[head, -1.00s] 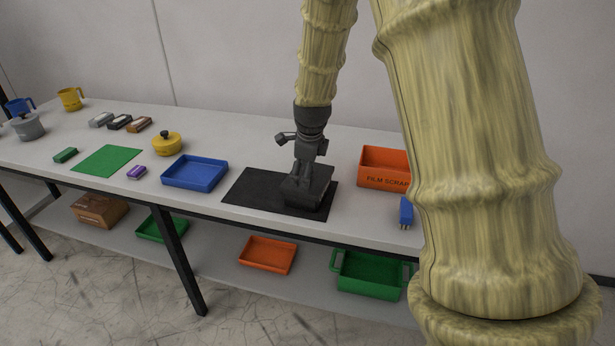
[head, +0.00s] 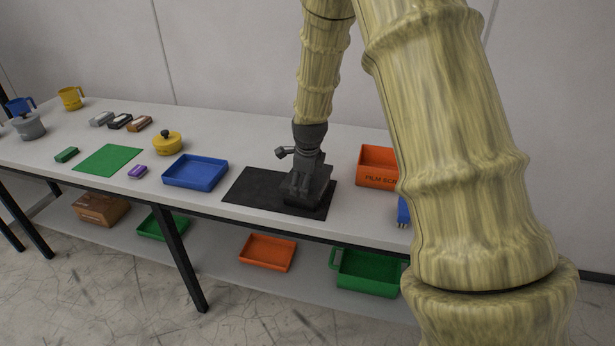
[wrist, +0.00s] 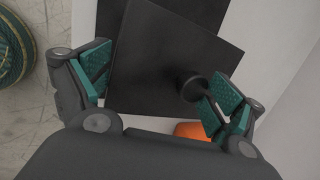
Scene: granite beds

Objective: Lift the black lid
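The black lid (wrist: 160,50) is a dark square plate with a round knob (wrist: 191,87), seen from above in the wrist view. In the head view the dark lid (head: 318,188) is low on the black mat (head: 250,190), partly hidden by my gripper (head: 303,172). In the wrist view my gripper (wrist: 157,80) is open, with its teal-padded fingers wide apart above the lid. The knob lies between the fingers, off-centre and close to the right finger. I cannot tell whether that finger touches it. What is under the lid is hidden.
A blue tray (head: 195,172) stands left of the mat. An orange bin (head: 375,167) and a blue item (head: 403,212) stand right, partly behind my arm. A yellow lidded pot (head: 167,143) and green mat (head: 108,160) are farther left. Bare tabletop separates the blue tray and mat.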

